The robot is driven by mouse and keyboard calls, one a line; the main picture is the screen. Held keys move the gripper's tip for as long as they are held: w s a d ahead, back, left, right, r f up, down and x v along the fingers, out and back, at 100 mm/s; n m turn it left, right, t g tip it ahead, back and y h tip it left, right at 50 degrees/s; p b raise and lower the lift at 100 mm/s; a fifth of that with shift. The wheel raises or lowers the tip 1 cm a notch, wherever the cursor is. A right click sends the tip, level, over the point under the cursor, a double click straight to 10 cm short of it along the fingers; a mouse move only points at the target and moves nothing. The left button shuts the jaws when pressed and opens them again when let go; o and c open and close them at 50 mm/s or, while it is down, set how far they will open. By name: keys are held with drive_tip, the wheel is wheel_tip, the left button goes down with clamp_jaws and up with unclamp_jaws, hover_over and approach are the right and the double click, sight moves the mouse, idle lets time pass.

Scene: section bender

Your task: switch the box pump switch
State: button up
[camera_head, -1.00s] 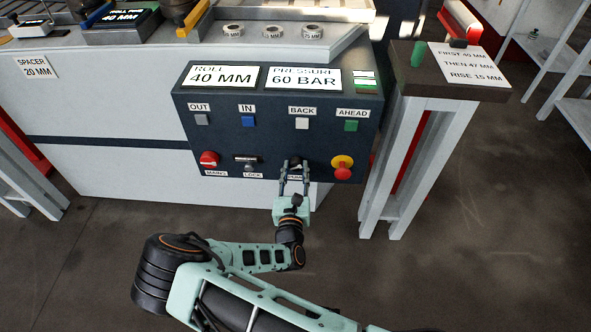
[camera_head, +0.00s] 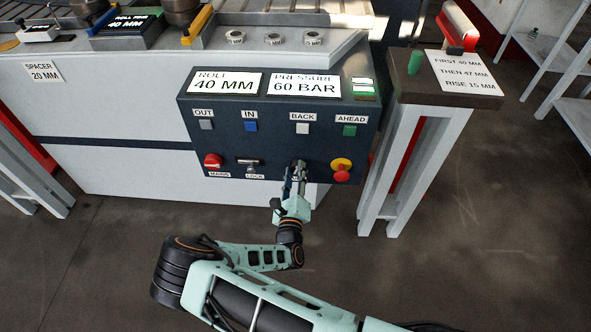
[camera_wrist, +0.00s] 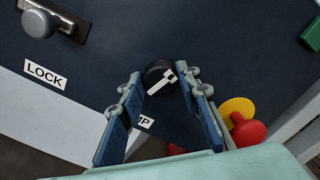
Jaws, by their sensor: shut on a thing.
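The pump switch (camera_wrist: 156,71) is a small black knob with a white pointer on the dark control panel (camera_head: 330,125). In the wrist view my gripper (camera_wrist: 160,78) has one blue-padded finger on each side of the knob and is shut on it. The pointer lies slanted. The switch's label (camera_wrist: 145,122) is mostly hidden behind the left finger. In the head view my gripper (camera_head: 297,166) reaches the panel's lower edge and covers the switch.
The lock switch (camera_head: 250,162) and red mains knob (camera_head: 212,160) lie left of my gripper. A red mushroom button (camera_head: 341,176) on a yellow base is close on the right. Coloured buttons sit above. A side table (camera_head: 440,98) stands to the right.

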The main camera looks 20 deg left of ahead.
drive_tip(key=shift+f+n, duration=0.1)
drive_tip(key=shift+n, duration=1.9)
drive_tip(key=o, duration=1.2)
drive_tip(key=shift+c, duration=0.2)
drive_tip(key=shift+s, duration=0.1)
drive_tip(key=v, duration=1.1)
drive_tip(key=shift+s, duration=0.4)
